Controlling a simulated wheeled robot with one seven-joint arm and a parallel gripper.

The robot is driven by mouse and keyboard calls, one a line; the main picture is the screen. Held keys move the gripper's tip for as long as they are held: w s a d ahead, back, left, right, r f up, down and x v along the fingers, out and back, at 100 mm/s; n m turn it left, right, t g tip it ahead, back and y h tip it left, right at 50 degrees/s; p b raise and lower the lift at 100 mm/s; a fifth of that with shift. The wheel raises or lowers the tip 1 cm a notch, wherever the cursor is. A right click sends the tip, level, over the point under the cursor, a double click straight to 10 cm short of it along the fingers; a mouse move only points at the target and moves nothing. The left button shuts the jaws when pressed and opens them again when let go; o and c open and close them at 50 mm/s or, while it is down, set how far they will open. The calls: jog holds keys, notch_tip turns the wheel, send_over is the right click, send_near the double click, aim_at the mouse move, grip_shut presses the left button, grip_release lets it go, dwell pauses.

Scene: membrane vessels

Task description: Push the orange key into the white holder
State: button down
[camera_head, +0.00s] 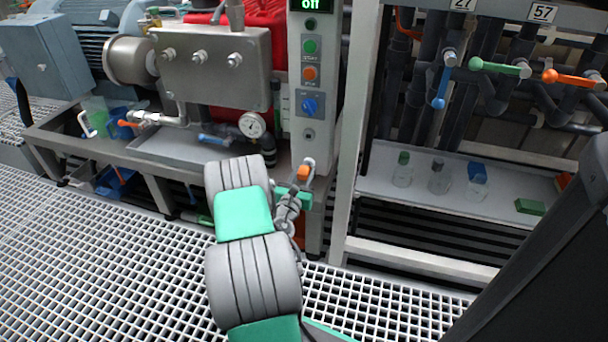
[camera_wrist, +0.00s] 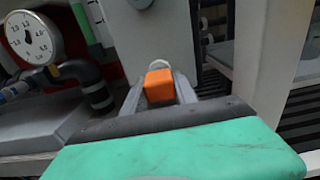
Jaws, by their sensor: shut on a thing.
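The orange key (camera_wrist: 159,86) is a small block held between the two fingers of my gripper (camera_wrist: 160,92) in the wrist view. In the head view the orange key (camera_head: 303,173) shows as a small patch at the end of my arm, and my gripper (camera_head: 301,178) is at the lower part of the grey control column. A whitish rounded loop, which looks like the white holder (camera_wrist: 156,65), shows just behind the key. It also shows in the head view (camera_head: 310,162). I cannot tell whether the key touches it or sits inside it.
The control column (camera_head: 318,90) carries buttons and a blue knob. A pressure gauge (camera_head: 252,125) and pipes are left of it. A shelf (camera_head: 395,190) with several small bottles and coloured blocks is to the right, behind a grey post (camera_head: 350,130). Grating floor lies below.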

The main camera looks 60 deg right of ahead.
jog(key=shift+d, duration=0.45)
jog(key=c, duration=0.9)
grip_release()
jog(key=a, duration=0.2)
jog(key=a+p, duration=0.1)
jog(key=a, duration=0.2)
jog(key=s+a+p, duration=0.1)
jog(key=a, duration=0.1)
jog(key=shift+a, duration=0.4)
